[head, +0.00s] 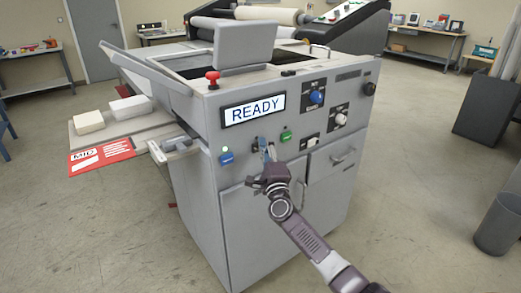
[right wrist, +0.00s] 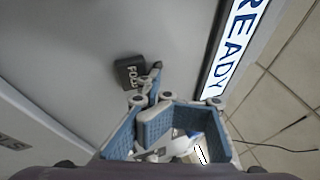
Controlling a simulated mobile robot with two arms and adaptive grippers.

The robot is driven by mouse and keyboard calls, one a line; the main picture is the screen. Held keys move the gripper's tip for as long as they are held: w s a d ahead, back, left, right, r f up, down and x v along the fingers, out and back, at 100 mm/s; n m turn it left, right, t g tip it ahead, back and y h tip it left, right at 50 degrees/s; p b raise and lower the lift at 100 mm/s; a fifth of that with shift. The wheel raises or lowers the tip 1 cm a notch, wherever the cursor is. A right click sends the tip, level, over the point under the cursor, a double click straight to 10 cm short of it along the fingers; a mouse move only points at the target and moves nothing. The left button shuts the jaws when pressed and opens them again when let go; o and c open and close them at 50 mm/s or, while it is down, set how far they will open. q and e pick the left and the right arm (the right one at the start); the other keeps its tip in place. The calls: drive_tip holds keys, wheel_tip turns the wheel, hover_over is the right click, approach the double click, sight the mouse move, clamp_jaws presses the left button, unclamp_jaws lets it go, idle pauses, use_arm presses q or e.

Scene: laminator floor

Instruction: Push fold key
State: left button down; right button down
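The fold key (right wrist: 129,74) is a small dark block marked FOLD on the grey machine front in the right wrist view. In the head view I cannot make it out; my right gripper covers that part of the panel. My right gripper (head: 266,150) is in front of the panel, below the READY display. In the right wrist view its blue-padded fingers (right wrist: 153,80) come together at the tips, with nothing seen between them. The tips overlap the key's edge in the picture; I cannot tell whether they touch it. My left gripper is not in view.
The grey machine (head: 290,220) carries a READY display (head: 253,108), a blue button (head: 226,158), a green button (head: 286,137), a red knob (head: 212,79) and a blue knob (head: 317,97). A side shelf (head: 125,140) stands left. A grey bin (head: 500,222) stands right on open floor.

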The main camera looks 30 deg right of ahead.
drive_tip(key=shift+w+r, duration=0.3)
drive_tip(key=shift+w, duration=0.25)
drive_tip(key=shift+w+d+f+b, duration=0.2)
drive_tip(key=shift+w+f+b, duration=0.15)
drive_tip(key=shift+b, duration=0.2)
idle(0.6)
drive_tip(key=shift+s+a+f, duration=0.1)
drive_tip(key=shift+s, duration=0.1)
drive_tip(key=shift+s+a+p, duration=0.35)
drive_tip(key=shift+s+p, duration=0.25)
drive_tip(key=shift+p, duration=0.05)
drive_tip(key=shift+s, duration=0.2)
drive_tip(key=shift+s, duration=0.1)
